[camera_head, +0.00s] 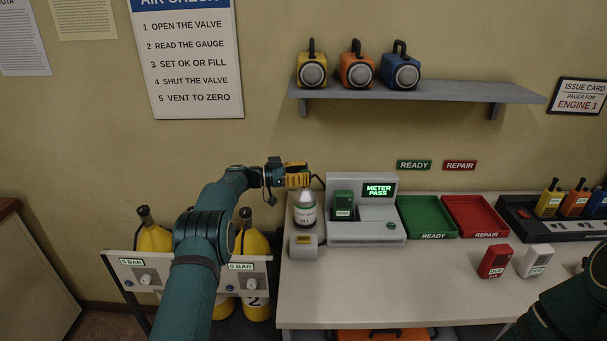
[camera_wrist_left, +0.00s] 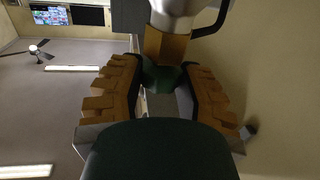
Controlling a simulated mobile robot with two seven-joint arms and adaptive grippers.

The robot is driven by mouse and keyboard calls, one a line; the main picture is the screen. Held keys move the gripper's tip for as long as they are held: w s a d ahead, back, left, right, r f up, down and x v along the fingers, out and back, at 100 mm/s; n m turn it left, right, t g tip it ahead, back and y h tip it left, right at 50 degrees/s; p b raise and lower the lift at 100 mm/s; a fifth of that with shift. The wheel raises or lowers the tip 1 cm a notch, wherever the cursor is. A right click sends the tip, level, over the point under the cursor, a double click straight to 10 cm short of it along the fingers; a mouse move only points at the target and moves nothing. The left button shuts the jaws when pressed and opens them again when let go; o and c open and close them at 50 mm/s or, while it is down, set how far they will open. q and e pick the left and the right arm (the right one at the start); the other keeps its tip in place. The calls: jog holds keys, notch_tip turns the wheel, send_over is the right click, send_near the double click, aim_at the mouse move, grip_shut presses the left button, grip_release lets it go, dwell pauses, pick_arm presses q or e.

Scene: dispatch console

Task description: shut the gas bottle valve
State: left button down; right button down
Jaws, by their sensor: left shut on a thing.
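The gas bottle (camera_head: 305,214), small and grey with a pale label, stands upright on the bench beside the test station. In the left wrist view its silver body (camera_wrist_left: 175,12) shows at the top, with a brass-coloured valve stem (camera_wrist_left: 166,43). A green valve knob (camera_wrist_left: 161,76) sits on the stem. My left gripper (camera_head: 298,178) is above the bottle, its yellow fingers shut on the green knob from both sides. In the head view the fingers hide the knob. My right gripper is out of view; only part of my right arm shows at the lower right.
The test station (camera_head: 366,227) reads METER PASS and holds a green meter (camera_head: 343,205). A green tray (camera_head: 427,219) and a red tray (camera_head: 477,218) lie to its right. A small grey box (camera_head: 304,246) stands in front of the bottle. The bench's front middle is clear.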

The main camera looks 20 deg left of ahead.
pick_arm(q)
jog(key=shift+r, duration=0.1)
jog(key=c, duration=0.6)
grip_release()
jog(key=shift+d, duration=0.15)
jog(key=shift+o, duration=0.2)
jog(key=v, duration=1.2)
